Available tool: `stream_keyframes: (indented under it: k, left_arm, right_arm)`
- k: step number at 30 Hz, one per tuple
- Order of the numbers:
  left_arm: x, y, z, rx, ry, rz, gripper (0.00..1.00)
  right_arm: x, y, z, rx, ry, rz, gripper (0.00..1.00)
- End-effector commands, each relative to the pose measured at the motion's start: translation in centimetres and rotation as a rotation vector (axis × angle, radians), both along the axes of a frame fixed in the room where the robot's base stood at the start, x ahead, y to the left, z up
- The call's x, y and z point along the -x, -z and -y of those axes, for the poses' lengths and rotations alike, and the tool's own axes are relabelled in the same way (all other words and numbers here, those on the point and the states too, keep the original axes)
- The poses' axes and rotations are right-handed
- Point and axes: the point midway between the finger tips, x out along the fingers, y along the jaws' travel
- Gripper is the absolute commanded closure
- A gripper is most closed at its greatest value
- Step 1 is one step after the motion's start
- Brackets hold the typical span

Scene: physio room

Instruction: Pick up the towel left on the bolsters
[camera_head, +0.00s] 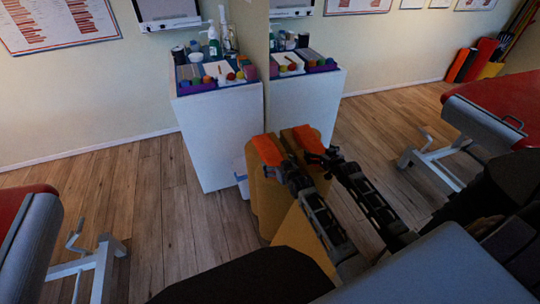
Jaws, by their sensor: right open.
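A small orange cloth, which looks like the towel (266,149), lies on top of the upright yellow bolster (265,205) in the middle of the view. My right gripper (289,173) reaches in from the lower right. Its fingertips are at the towel's near right edge, open; whether they touch it I cannot tell. The panel to the right appears to be a mirror, repeating the towel, bolster and gripper (338,162). My left gripper is not in view.
A white cabinet (213,140) with bottles and coloured balls stands behind the bolster. A red couch with a grey end (25,245) is at the left. Wooden floor (130,195) is clear between them. Couch and coloured rolls (480,58) at right appear reflected.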

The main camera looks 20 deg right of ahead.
Motion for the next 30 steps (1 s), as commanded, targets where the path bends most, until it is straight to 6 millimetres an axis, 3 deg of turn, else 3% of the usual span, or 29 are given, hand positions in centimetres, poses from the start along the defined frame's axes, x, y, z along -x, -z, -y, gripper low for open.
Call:
stream_keyframes:
  k: [14, 23, 30]
  left_arm:
    - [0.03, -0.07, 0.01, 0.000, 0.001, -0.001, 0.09]
    - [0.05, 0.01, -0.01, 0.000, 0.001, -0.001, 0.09]
    - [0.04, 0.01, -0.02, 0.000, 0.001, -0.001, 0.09]
  right_arm:
    - [-0.02, 0.02, -0.02, 0.000, 0.000, 0.000, 0.00]
    - [-0.02, 0.03, -0.01, 0.000, 0.000, 0.000, 0.39]
    - [-0.03, 0.00, -0.01, 0.000, 0.000, 0.000, 0.41]
